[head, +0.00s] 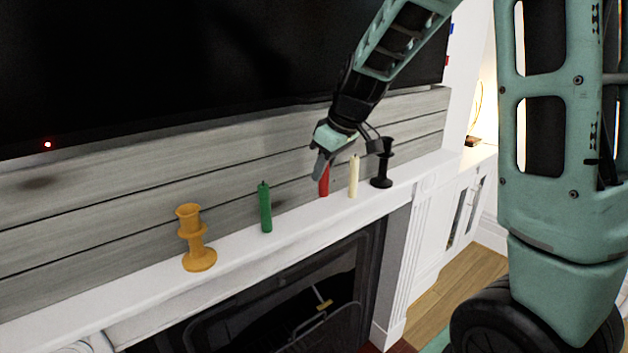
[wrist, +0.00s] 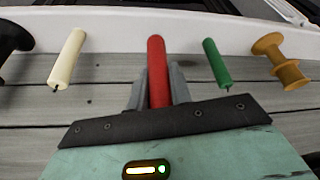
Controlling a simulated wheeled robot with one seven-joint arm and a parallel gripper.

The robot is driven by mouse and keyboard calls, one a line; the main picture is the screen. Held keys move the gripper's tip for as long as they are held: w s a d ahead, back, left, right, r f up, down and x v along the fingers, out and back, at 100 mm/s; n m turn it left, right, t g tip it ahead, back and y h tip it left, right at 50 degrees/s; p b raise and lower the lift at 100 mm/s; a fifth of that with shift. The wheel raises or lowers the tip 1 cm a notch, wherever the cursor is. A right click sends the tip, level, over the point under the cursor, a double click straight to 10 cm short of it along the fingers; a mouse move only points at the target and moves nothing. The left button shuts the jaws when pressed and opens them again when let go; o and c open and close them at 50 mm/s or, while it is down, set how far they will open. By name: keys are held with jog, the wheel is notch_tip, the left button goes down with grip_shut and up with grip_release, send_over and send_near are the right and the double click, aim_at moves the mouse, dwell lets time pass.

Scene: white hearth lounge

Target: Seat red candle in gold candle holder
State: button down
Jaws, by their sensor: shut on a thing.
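The red candle (head: 324,182) is upright at the mantel between the green and cream candles, its upper part hidden by my gripper (head: 321,164). My gripper is shut on it. In the wrist view the red candle (wrist: 157,70) lies between the two grey fingers (wrist: 157,88). I cannot tell whether its base touches the mantel. The gold candle holder (head: 195,240) stands upright and empty at the left of the mantel in the head view. It also shows at the right of the wrist view (wrist: 281,62).
A green candle (head: 265,207) stands between the gold holder and the red candle. A cream candle (head: 353,177) and a black holder (head: 382,165) stand to the right. The white mantel (head: 120,305) is narrow, with a plank wall behind and a dark screen (head: 200,65) above.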

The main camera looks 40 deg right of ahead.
jog(key=s+b, duration=0.4)
jog(key=s, duration=1.2)
jog(key=shift+d, duration=0.25)
